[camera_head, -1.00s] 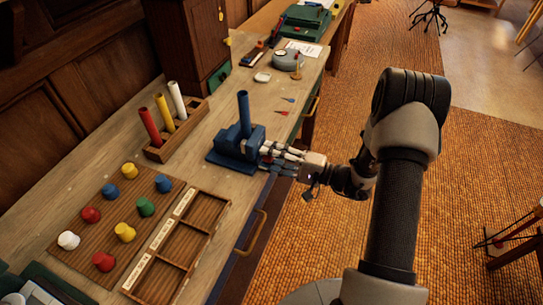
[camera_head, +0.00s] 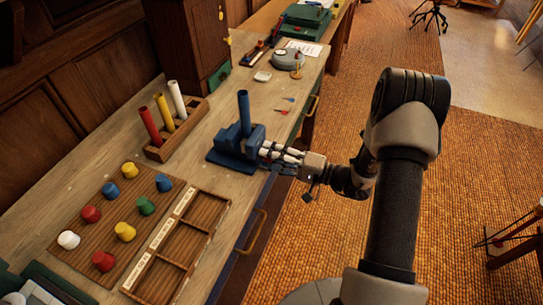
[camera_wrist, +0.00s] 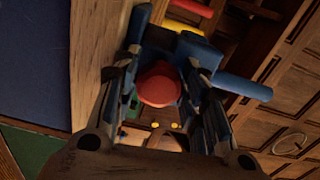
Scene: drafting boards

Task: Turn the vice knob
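The blue vice (camera_head: 228,155) stands on the workbench near its front edge, with a blue tube (camera_head: 243,112) upright in it. Its red knob (camera_wrist: 158,85) shows in the wrist view, on the side of the vice facing my gripper. My gripper (camera_head: 267,157) reaches in from the right at the vice's front side. In the wrist view my gripper (camera_wrist: 163,80) has one finger on each side of the knob. Whether the fingers press on it is unclear. In the head view the fingers hide the knob.
A wooden rack (camera_head: 160,150) holds red, yellow and white tubes behind the vice. A board with coloured pegs (camera_head: 110,190) and an empty divided tray (camera_head: 205,198) lie to the left. A grey round device (camera_head: 286,60) stands farther right on the bench.

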